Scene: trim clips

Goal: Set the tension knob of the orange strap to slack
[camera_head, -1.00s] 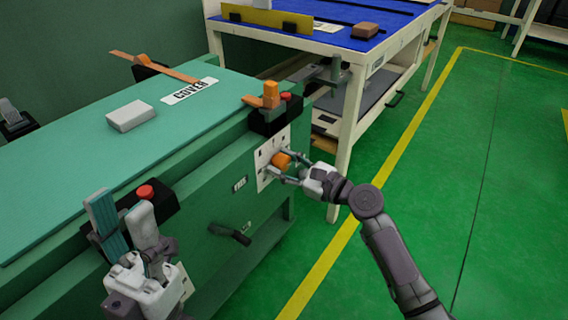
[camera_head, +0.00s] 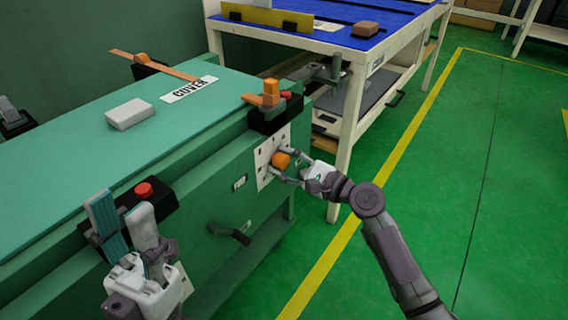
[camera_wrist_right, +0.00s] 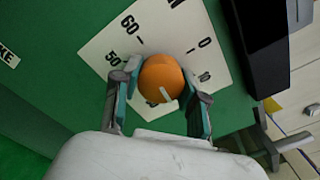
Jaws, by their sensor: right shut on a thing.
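The round orange knob (camera_head: 281,160) sits on a white dial plate (camera_head: 262,172) on the side of the green bench. In the right wrist view the knob (camera_wrist_right: 158,76) has a short white mark at its lower right edge. The plate (camera_wrist_right: 112,45) shows 50, 60 and partly hidden letters. My right gripper (camera_wrist_right: 162,78) is shut on the knob, one finger on each side. The orange strap (camera_head: 153,65) lies across the bench top's far end; an orange lever (camera_head: 269,93) stands on a black block. My left gripper (camera_head: 125,238) is beside a teal lever (camera_head: 103,214); its closure is unclear.
Red buttons sit by both levers, the near one (camera_head: 144,190) close to my left gripper. A dark handle (camera_head: 230,233) sticks out below the dial. A grey block (camera_head: 130,114) and a COVER label (camera_head: 188,90) lie on the bench. A blue-topped table (camera_head: 330,38) stands behind; green floor at right is clear.

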